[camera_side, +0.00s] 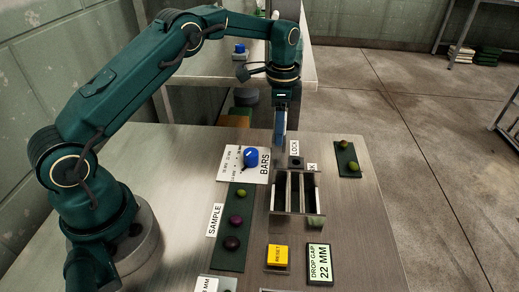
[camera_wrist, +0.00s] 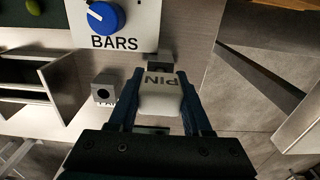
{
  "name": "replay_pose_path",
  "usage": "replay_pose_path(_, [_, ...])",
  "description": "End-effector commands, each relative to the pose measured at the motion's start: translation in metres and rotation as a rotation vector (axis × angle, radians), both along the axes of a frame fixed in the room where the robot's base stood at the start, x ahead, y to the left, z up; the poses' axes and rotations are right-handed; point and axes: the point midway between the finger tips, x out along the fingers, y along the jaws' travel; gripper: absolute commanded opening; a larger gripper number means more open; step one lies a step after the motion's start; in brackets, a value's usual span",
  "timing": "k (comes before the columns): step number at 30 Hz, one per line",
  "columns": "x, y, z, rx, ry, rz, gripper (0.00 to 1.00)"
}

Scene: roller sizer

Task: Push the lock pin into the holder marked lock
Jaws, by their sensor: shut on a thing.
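My gripper (camera_wrist: 163,92) is shut on the pale pin block (camera_wrist: 160,97) marked PIN, held between its two fingers.
The BARS panel with its blue knob (camera_side: 251,157) is close to my gripper. The roller frame (camera_side: 296,190) stands in front. A SAMPLE tray (camera_side: 229,226), a yellow RESET button (camera_side: 277,255) and a DROP GAP 22 MM display (camera_side: 319,264) are nearer.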

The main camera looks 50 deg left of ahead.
Motion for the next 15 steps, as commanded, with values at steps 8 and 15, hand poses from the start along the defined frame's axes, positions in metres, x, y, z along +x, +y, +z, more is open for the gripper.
replay_pose_path(8, [0.0, 0.0, -0.007, 0.0, 0.001, 0.0, 0.0])
replay_pose_path(15, [0.0, 0.0, -0.013, 0.0, 0.0, 0.0, 0.0])
